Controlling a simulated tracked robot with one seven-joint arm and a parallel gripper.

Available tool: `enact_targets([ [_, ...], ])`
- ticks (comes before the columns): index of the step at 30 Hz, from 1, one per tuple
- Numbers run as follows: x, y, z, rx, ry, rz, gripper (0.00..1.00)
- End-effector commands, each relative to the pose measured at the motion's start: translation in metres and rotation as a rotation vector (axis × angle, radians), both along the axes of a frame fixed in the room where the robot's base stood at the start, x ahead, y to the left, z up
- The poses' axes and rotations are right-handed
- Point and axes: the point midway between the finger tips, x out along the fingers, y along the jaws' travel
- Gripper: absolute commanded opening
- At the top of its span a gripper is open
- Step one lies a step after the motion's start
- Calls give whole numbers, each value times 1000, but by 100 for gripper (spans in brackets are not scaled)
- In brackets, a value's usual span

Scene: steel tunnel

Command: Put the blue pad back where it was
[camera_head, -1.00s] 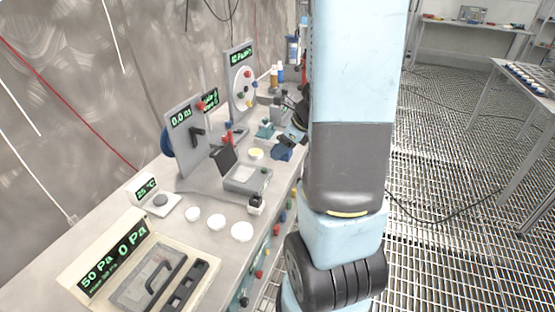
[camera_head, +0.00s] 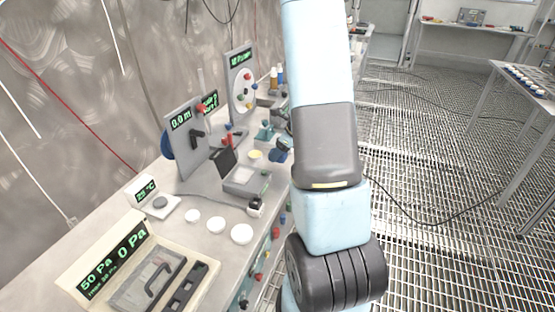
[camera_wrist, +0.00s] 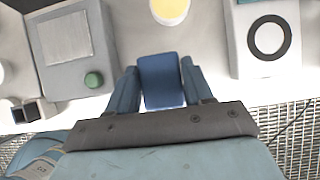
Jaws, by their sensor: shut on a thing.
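The blue pad (camera_wrist: 162,82) is between the two fingers of my gripper (camera_wrist: 159,66) in the wrist view. My gripper is shut on it, with the pad's flat blue face towards the camera. The pad is over the bench's front part, to the right of a grey box with a green button (camera_wrist: 93,79) and below a yellow disc (camera_wrist: 170,9). Whether the pad touches the bench is unclear. In the head view a small blue shape (camera_head: 282,156) shows at the bench edge beside my arm; the gripper there is mostly hidden.
A white device with a black ring (camera_wrist: 268,38) stands to the right in the wrist view. In the head view, upright display panels (camera_head: 186,140) stand along the wall. Grating floor is beyond the bench edge.

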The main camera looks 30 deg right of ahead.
Motion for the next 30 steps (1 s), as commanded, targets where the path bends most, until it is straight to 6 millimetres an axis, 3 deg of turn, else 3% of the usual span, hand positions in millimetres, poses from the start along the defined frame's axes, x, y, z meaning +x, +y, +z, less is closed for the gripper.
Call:
enact_targets([
  [10,5,-2,-33,0,1,1,2],
  [23,5,-2,-39,1,1,1,2],
  [24,5,-1,-38,0,0,1,54],
  [30,5,-2,-38,0,0,1,73],
])
